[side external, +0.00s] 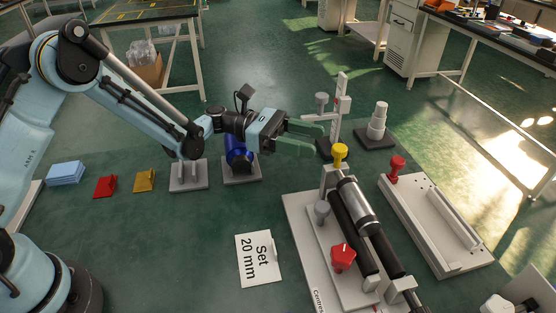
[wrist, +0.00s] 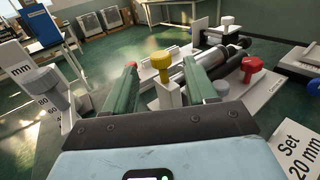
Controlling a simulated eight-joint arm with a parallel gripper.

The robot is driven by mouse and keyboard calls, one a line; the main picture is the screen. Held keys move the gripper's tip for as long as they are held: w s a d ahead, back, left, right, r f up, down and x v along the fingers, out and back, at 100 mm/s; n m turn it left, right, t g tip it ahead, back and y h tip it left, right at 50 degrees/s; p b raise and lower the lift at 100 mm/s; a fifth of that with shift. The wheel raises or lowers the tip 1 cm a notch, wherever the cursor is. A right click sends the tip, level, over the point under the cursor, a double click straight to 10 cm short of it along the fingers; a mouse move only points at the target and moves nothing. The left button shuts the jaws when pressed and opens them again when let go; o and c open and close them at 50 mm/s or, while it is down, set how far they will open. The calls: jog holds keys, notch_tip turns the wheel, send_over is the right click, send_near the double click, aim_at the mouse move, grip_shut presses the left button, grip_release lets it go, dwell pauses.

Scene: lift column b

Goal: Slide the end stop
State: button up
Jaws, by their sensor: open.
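My gripper (side external: 314,138) is open and empty, its green fingers pointing right, above the floor and short of a white upright post. In the wrist view the gripper (wrist: 160,66) has its fingers apart, with a yellow knob (wrist: 161,61) seen between them. That yellow knob (side external: 340,151) tops a white block at the far end of a fixture base (side external: 296,220) carrying a silver and black cylinder (side external: 357,206). A red knob (side external: 343,257) and a grey knob (side external: 322,209) are also on this fixture. Which part is the end stop, I cannot tell. A card (side external: 258,258) reads "Set 20 mm".
The white post (side external: 340,105) with a grey knob stands just beyond my fingers; its mm scale (wrist: 34,88) shows at left in the wrist view. A white plate (side external: 438,222) with a red knob lies right. A blue motor (side external: 238,150) stands below my wrist.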

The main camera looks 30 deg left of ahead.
send_over(337, 177)
jog(key=w, duration=0.3)
jog(key=shift+s+d, duration=0.15)
jog(key=shift+d, duration=0.3)
grip_shut()
